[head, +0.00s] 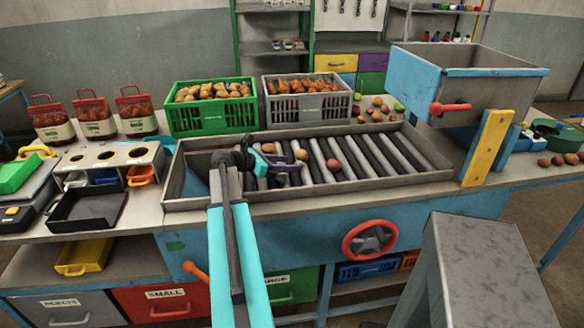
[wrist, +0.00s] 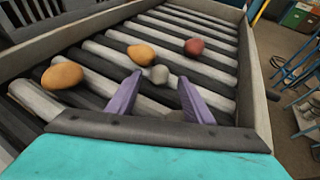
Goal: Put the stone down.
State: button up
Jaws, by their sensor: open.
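A small round grey stone (wrist: 160,74) shows in the wrist view, between and just beyond the purple fingertips of my gripper (wrist: 159,79). The fingers are spread, with visible space on both sides of the stone. It appears to rest on the rollers of the roller table (wrist: 206,73). In the head view my gripper (head: 284,162) is low over the left half of the roller table (head: 300,199). I cannot make out the stone there.
On the rollers lie two tan potatoes (wrist: 62,76) (wrist: 142,53) and a reddish one (wrist: 194,47). Behind stand a green crate (head: 212,118) and a grey crate (head: 308,105), both filled. A blue hopper (head: 465,72) stands at the right. The right-hand rollers are clear.

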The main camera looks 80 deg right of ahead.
jog(key=b+v, duration=0.1)
jog(key=v, duration=0.7)
jog(key=shift+r, duration=0.15)
dwell(0.4)
